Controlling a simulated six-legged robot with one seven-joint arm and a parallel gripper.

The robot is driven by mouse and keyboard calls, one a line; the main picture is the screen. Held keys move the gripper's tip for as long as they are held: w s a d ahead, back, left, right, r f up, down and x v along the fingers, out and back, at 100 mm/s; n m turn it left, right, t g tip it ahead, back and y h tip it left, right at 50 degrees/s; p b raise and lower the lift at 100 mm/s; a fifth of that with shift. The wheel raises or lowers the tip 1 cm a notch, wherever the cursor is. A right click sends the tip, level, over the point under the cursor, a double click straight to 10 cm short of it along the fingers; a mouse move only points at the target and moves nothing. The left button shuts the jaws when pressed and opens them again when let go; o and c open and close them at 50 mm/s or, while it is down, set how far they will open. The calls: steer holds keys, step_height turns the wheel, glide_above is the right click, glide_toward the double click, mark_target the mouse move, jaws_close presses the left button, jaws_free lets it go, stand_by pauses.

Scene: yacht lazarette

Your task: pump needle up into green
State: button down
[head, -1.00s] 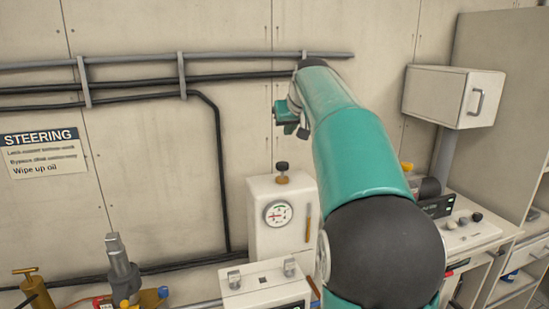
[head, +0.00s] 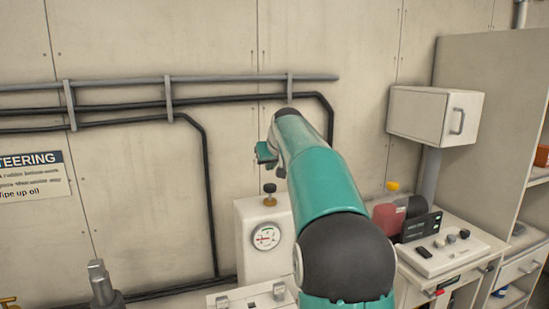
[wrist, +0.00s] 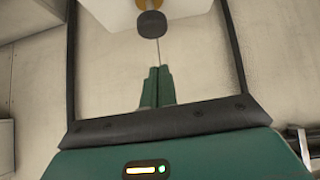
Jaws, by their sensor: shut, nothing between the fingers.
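A white tank (head: 250,222) stands against the wall in the head view. It carries a round gauge (head: 265,236) with red and green marks on a white face; the needle's exact reading is too small to tell. A black knob (head: 270,188) on a brass collar sits on the tank's top. In the wrist view the knob (wrist: 150,24) and part of the tank (wrist: 190,10) show at the top, beyond the fingertips. My gripper (wrist: 158,72) is shut and empty, apart from the knob. In the head view my gripper (head: 264,155) is above the tank; my arm hides the tank's right side.
Pipes (head: 200,98) run along the wall behind. A white wall box (head: 435,115), a red bottle (head: 388,215) and a control panel (head: 450,248) are at right. A grey lever (head: 102,283) stands at lower left.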

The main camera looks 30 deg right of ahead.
mark_target(271, 189)
steer(key=f, duration=0.3)
steer(key=w+f, duration=0.1)
steer(key=f, duration=0.1)
steer(key=shift+d, duration=0.25)
steer(key=shift+s, duration=0.1)
steer(key=shift+f, duration=0.15)
steer(key=shift+f, duration=1.7)
steer(key=v, duration=1.4)
steer(key=shift+r, duration=0.2)
steer(key=shift+w, duration=0.25)
